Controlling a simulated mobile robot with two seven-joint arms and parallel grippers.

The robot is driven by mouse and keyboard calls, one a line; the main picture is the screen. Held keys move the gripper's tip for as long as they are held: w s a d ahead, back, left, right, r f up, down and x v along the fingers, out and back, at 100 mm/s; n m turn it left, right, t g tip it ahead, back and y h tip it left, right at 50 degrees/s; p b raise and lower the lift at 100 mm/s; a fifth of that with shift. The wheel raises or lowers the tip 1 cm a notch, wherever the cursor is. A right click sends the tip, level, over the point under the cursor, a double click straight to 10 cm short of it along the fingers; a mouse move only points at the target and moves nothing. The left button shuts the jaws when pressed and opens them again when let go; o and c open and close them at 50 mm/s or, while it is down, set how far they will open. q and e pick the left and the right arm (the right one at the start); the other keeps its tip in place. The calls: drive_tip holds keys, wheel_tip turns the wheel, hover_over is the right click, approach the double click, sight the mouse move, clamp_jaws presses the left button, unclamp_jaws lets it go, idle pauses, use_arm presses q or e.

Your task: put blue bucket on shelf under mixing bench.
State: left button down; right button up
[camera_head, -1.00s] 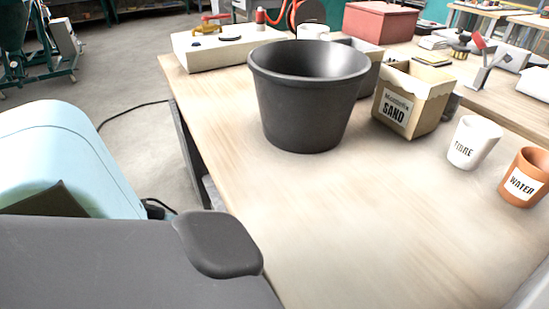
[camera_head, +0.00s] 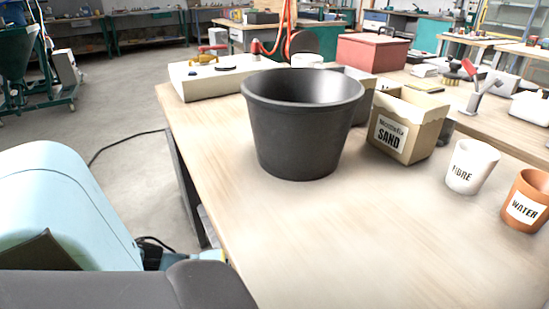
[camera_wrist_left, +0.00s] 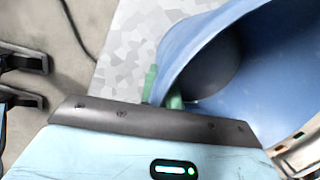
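The blue bucket (camera_wrist_left: 205,50) fills the right of the left wrist view, with its dark inside partly showing. My left gripper (camera_wrist_left: 162,92) has its green fingertips on both sides of the bucket's rim and appears shut on it. In the head view my left arm comes in at lower left beside the mixing bench (camera_head: 300,235), and its gripper and the bucket cannot be made out. The shelf under the bench is mostly hidden by the bench top and my arm.
On the bench stand a black tub (camera_head: 302,130), a sand box (camera_head: 408,125), a white fibre cup (camera_head: 471,166) and an orange water cup (camera_head: 526,203). A dark cable (camera_head: 122,145) runs over the floor left of the bench.

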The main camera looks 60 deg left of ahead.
use_arm(q)
drive_tip(key=shift+w, duration=0.1)
drive_tip(key=c, duration=2)
unclamp_jaws()
drive_tip(key=o, duration=0.4)
drive_tip(key=shift+c, duration=0.2)
wheel_tip(320, 180, up, 12)
drive_tip(key=s+d+p, duration=0.1)
drive_tip(key=p, duration=0.3)
drive_tip(key=shift+s+d, duration=0.25)
drive_tip(key=shift+d, duration=0.05)
